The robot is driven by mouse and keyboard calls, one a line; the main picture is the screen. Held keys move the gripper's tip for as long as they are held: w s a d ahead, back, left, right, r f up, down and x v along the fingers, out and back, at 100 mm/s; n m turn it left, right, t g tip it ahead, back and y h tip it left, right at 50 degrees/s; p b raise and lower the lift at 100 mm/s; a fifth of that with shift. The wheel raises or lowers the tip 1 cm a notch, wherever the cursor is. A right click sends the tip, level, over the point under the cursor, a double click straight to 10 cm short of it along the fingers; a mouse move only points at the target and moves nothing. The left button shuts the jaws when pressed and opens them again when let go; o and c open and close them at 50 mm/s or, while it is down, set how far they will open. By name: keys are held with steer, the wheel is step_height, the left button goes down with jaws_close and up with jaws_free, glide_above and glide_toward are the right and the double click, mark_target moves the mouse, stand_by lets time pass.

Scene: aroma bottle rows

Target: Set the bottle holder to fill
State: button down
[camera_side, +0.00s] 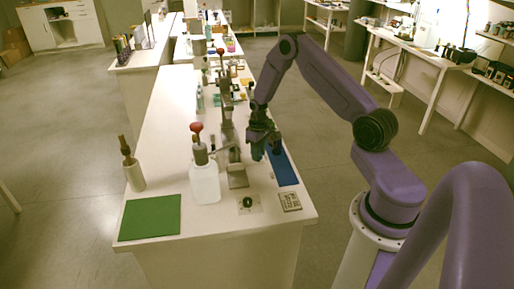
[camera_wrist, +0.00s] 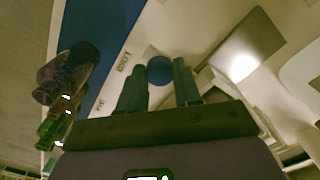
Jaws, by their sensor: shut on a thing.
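My gripper (camera_side: 265,146) hangs over the right part of the white bench, beside the blue mat, with its fingers pointing down. In the wrist view my gripper (camera_wrist: 160,78) has its two dark fingers on either side of a round blue thing (camera_wrist: 160,69), and is shut on it. Most of that thing is hidden, and I cannot tell whether it is part of the bottle holder. A small metal stand (camera_side: 238,177) is left of and nearer than the gripper. A white bottle (camera_side: 204,184) with a red-knobbed grey top stands left of the stand.
The blue mat (camera_side: 283,168) is at the right edge. A patterned square (camera_side: 289,202) lies at the front right. A dark translucent object (camera_wrist: 66,72) is close left of my fingers.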

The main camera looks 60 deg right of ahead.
steer(key=s+a, duration=0.5)
steer(key=shift+s+a, duration=0.2)
steer(key=shift+a, duration=0.05)
steer(key=c, duration=0.8)
jaws_free()
steer(key=shift+s+a, duration=0.1)
steer(key=shift+r, duration=0.25)
step_height(320, 180, up, 17)
steer(key=shift+f, duration=0.1)
